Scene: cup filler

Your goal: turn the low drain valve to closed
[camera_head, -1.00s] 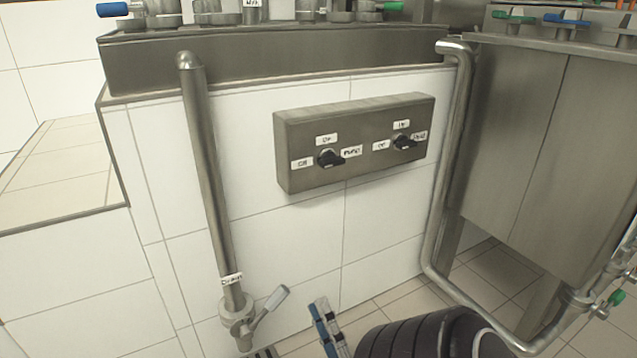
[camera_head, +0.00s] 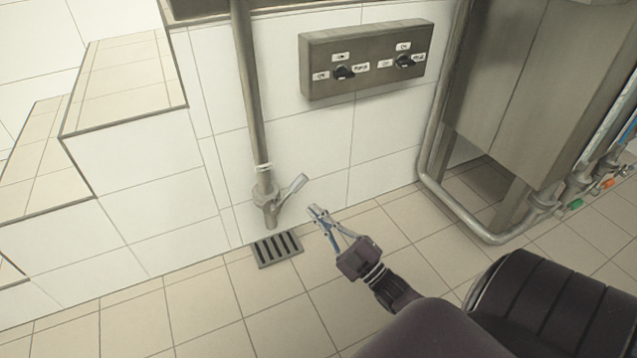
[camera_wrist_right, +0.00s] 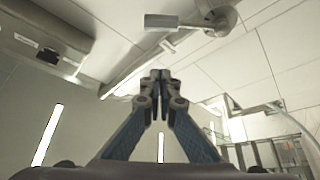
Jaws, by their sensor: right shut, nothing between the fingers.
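The low drain valve (camera_head: 266,192) sits at the bottom of a vertical steel pipe by the tiled wall, above a floor drain. Its lever (camera_head: 293,187) points up and to the right, at a slant to the pipe. My right gripper (camera_head: 314,211) is shut and empty, just below and right of the lever's end, with a small gap in the picture. In the right wrist view the shut fingertips (camera_wrist_right: 160,75) are in the middle, and the lever (camera_wrist_right: 162,21) and valve body (camera_wrist_right: 221,20) appear above them, apart from the fingers. My left gripper is not in view.
A floor grate (camera_head: 277,249) lies under the valve. A switch box (camera_head: 366,60) with two black knobs is on the wall above. A bent steel pipe (camera_head: 428,150) and a steel cabinet (camera_head: 545,95) stand at the right. Tiled steps rise at the left. The floor in front is clear.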

